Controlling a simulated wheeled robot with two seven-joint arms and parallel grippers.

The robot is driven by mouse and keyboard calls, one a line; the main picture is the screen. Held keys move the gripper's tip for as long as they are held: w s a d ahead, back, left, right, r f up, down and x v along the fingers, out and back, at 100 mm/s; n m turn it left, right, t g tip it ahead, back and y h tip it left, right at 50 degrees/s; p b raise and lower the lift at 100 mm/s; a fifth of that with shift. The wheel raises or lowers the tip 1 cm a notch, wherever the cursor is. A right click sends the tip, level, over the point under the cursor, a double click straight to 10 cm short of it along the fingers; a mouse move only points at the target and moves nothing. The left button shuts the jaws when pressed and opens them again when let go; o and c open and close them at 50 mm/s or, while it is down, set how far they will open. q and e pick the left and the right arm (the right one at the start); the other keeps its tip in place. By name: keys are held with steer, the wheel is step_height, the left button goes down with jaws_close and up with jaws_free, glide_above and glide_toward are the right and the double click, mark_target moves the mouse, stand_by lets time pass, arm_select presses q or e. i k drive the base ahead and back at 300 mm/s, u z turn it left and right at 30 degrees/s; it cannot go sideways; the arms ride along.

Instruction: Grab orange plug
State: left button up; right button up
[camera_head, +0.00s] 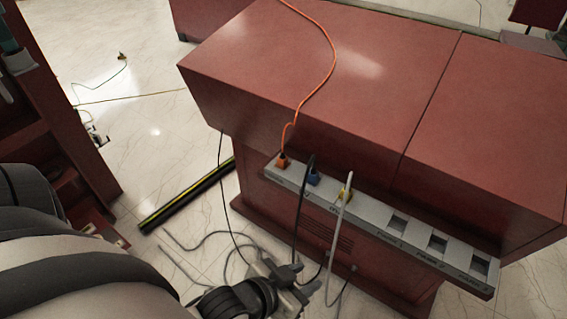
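The orange plug (282,161) sits in the leftmost socket of a grey socket strip (368,238) on the front of a red cabinet. An orange cable (333,55) runs from it up over the cabinet top. My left gripper (305,278) is at the bottom centre of the head view, lower in the picture than the orange plug and apart from it. Its two fingertips look spread, with nothing seen between them. My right gripper is not in view.
Empty sockets (437,243) follow. A black-and-yellow strip (187,196) and loose cables lie on the pale floor.

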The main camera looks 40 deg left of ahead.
mark_target(282, 161)
steer(key=z, duration=1)
steer(key=k, duration=0.75)
steer(key=u, duration=1.6)
steer(key=i, duration=0.45)
